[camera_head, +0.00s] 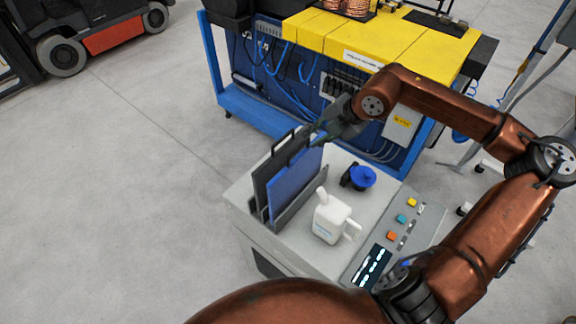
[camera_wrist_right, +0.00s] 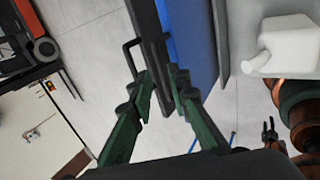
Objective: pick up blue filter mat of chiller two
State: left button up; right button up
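A blue filter mat (camera_head: 296,182) stands upright on the grey chiller unit, beside a black mat (camera_head: 268,165) with a handle on top. The blue mat also shows in the right wrist view (camera_wrist_right: 194,40), next to the black mat (camera_wrist_right: 150,35) and its handle (camera_wrist_right: 131,56). My right gripper (camera_head: 318,134) is at the top far end of the mats. In the right wrist view its fingers (camera_wrist_right: 166,92) are apart, with the end of a dark edge between them. I see no clear grip on either mat. My left gripper is not visible in the head view.
A white bottle (camera_head: 331,217) and a blue-capped part (camera_head: 362,178) stand right of the mats. A button panel (camera_head: 397,229) is at the unit's right. A yellow-topped blue bench (camera_head: 372,40) stands behind. Floor (camera_head: 130,190) is clear at left; a forklift (camera_head: 85,33) is farther back.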

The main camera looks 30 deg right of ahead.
aim_at(304, 143)
jog(key=shift+x, duration=1.05)
jog(key=p+x, duration=0.2)
jog(key=x, duration=0.3)
jog(key=shift+w, duration=0.15)
jog(key=shift+f, duration=0.25)
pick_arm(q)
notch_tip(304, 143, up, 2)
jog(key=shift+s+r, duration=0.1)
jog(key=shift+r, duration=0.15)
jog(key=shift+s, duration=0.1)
pick_arm(e)
jog(key=shift+c, duration=0.4)
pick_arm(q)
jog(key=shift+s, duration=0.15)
pick_arm(e)
grip_shut()
jog(key=shift+r, duration=0.1)
